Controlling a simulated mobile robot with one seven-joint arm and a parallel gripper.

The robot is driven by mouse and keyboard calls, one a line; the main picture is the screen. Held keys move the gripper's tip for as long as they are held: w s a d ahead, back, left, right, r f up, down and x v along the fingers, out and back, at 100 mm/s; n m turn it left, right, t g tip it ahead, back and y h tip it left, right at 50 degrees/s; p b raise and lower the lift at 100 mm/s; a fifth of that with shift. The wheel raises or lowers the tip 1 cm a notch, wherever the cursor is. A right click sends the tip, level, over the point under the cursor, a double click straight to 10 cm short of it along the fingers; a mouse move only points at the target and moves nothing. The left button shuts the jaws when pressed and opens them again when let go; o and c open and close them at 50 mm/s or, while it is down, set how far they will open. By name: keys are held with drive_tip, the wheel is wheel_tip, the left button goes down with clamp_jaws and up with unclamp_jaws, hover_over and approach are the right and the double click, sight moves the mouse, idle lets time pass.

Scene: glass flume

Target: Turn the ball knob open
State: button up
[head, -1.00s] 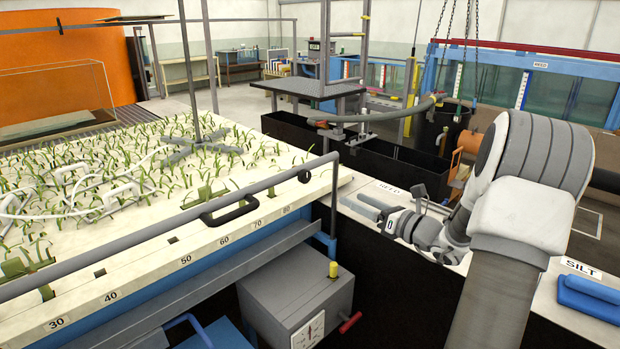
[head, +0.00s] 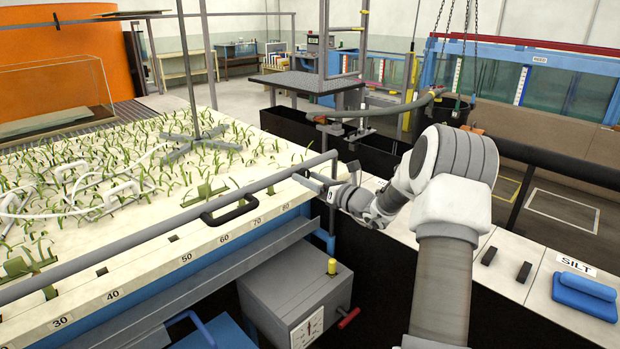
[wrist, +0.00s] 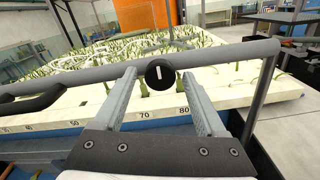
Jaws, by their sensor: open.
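The ball knob (wrist: 160,74) is black and round with a white line that stands nearly upright. It sits on the grey rail (wrist: 80,78) along the front of the planted bed. In the wrist view it shows between the tips of my open gripper (wrist: 159,80), with a gap on either side; I cannot tell how deep it lies between them. In the head view my gripper (head: 310,180) is at the rail's right end, and its fingers hide the knob there.
A black handle (head: 229,208) is on the bed's front edge, left of my gripper. A grey box (head: 293,300) with a yellow knob (head: 332,266) and red handle (head: 348,318) stands below.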

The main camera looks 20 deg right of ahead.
clamp_jaws()
idle(0.4)
drive_tip(key=shift+r+m+p, duration=0.1)
drive_tip(key=shift+m+p, duration=0.2)
drive_tip(key=m+p, duration=0.3)
drive_tip(key=shift+r, duration=0.1)
drive_tip(key=m+p, duration=0.4)
drive_tip(key=m, duration=0.1)
drive_tip(key=shift+m+p, duration=0.3)
drive_tip(key=shift+m, duration=0.1)
drive_tip(key=m+p, duration=0.3)
drive_tip(key=m, duration=0.1)
drive_tip(key=shift+m, duration=0.3)
drive_tip(key=shift+f+m+p, duration=0.2)
drive_tip(key=shift+m+p, duration=0.3)
drive_tip(key=shift+m, duration=1.4)
